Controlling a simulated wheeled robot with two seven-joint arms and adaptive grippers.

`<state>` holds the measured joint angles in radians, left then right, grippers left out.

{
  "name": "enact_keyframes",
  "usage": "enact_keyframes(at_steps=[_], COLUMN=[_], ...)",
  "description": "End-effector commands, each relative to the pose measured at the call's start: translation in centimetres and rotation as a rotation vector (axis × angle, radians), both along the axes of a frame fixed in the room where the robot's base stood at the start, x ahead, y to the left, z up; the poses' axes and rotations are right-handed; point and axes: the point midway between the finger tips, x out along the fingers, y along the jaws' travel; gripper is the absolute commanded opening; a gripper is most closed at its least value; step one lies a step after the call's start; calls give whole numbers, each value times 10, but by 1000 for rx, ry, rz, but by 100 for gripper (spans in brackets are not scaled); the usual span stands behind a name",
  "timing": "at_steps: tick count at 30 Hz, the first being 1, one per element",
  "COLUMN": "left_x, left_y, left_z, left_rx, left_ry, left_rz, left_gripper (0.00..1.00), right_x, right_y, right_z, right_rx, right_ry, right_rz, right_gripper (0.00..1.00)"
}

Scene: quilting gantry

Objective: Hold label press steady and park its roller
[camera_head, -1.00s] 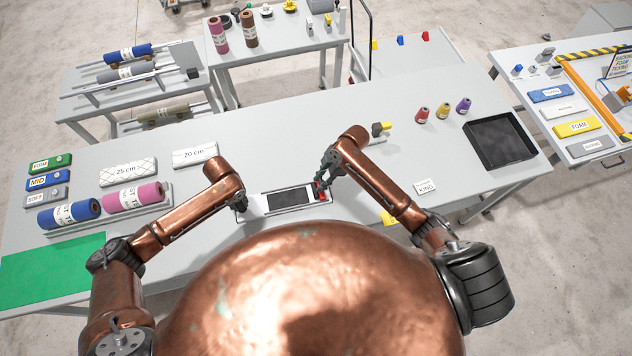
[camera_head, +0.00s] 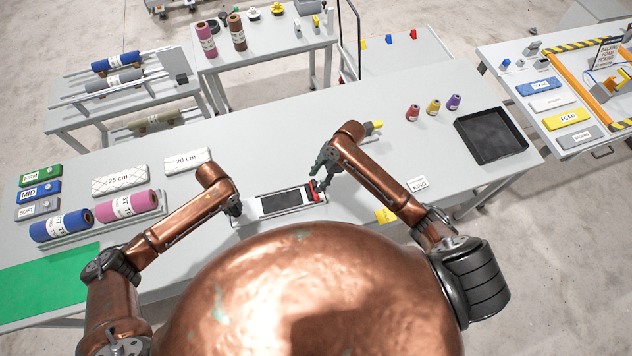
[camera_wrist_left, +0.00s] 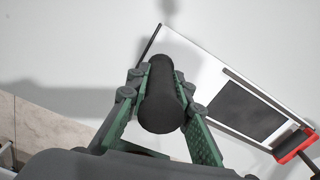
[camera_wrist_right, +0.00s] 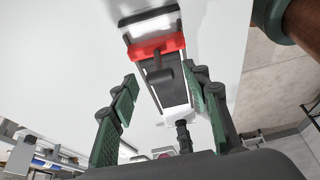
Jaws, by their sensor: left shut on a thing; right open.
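The label press (camera_head: 285,202) is a flat white device with a dark panel, lying on the long grey table in front of me. Its red roller (camera_head: 315,190) sits at the right end; in the right wrist view the red roller bar (camera_wrist_right: 157,48) carries a dark upright handle (camera_wrist_right: 161,73). My left gripper (camera_head: 235,210) is shut on the black grip (camera_wrist_left: 160,98) at the press's left end. My right gripper (camera_head: 319,178) is open beside the roller. In the right wrist view the roller handle shows between its spread fingers, apart from both.
Small spools (camera_head: 433,107) and a black tray (camera_head: 490,138) stand to the right. A KING card (camera_head: 418,184) and a yellow tag (camera_head: 385,216) lie nearer. Fabric rolls (camera_head: 126,206) and labelled blocks (camera_head: 120,180) fill the left.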

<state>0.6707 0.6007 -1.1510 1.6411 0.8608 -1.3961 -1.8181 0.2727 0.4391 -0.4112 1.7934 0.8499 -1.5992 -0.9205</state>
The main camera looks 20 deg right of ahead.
Motion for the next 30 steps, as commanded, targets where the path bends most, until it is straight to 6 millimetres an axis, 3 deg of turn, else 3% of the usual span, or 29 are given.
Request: enact_keyframes(at_steps=[6,13,18,29,30], left_x=[-2,-2,-2,-2,-2], left_y=[4,4,4,4,4], left_z=[-4,-4,-4,-4,-4], left_rx=[8,8,7,7,7], left_ry=[6,6,6,6,6], left_rz=[3,4,3,3,3], left_gripper=[0,0,0,0,21], right_x=[0,-1,-2,-3,-3], right_y=[-20,-35,-38,-39,-39], right_z=[44,78,89,90,90], right_rx=[-3,-3,-2,-2,-1], right_ry=[-5,-3,-1,-1,-1], right_rz=[0,0,0,0,0], right_gripper=[44,44,44,44,44])
